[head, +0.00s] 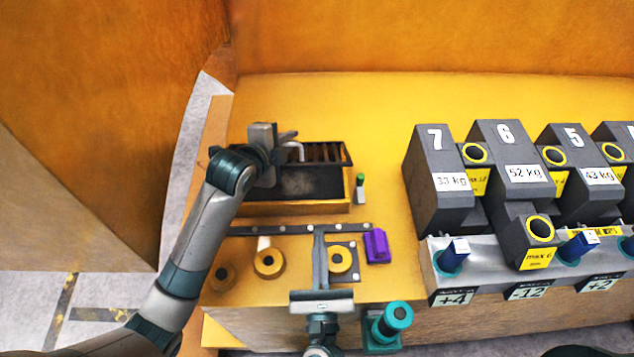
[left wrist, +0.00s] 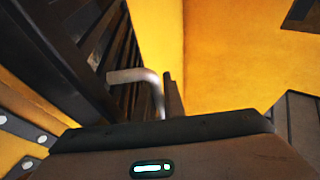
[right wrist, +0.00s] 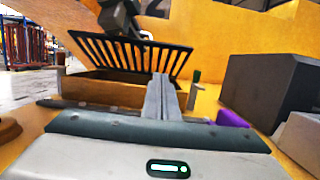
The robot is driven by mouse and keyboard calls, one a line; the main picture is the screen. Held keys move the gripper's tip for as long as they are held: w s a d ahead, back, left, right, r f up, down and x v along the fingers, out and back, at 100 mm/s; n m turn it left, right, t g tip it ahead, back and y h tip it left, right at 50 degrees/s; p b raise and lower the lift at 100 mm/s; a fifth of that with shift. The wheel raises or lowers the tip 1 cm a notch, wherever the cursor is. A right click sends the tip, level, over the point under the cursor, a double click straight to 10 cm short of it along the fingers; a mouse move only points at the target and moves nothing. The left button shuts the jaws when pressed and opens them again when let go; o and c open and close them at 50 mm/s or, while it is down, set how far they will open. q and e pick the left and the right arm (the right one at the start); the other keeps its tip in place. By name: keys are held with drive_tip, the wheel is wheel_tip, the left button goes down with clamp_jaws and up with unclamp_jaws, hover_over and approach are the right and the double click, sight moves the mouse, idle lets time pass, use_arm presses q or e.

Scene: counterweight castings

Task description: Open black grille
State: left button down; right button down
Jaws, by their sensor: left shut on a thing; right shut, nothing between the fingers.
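The black grille (head: 318,153) belongs to a yellow box (head: 300,207) on the yellow table. In the right wrist view the grille (right wrist: 128,55) is tilted up, with a gap between its bars and the box (right wrist: 115,93). A pale bent handle (left wrist: 138,78) shows close ahead of the left gripper in the left wrist view. My left gripper (head: 285,145) is shut on this handle at the grille's upper left; the fingers are largely hidden. My right gripper (head: 319,238) is shut and empty, low in front of the box; its fingers (right wrist: 163,95) are together in the right wrist view.
A riveted bar (head: 270,230), yellow rings (head: 268,263) and a purple block (head: 377,246) lie before the box. A green-capped bottle (head: 360,190) stands right of it. Numbered dark castings (head: 437,190) fill the right side. The table behind is clear.

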drive_tip(key=shift+w, duration=0.15)
approach(317, 166)
drive_tip(key=w+f, duration=0.3)
drive_tip(key=w, duration=0.1)
drive_tip(key=shift+w+r, duration=0.6)
drive_tip(key=shift+r, duration=0.2)
drive_tip(key=shift+w+r, duration=0.55)
drive_tip(key=shift+r, duration=0.2)
drive_tip(key=shift+r, duration=0.1)
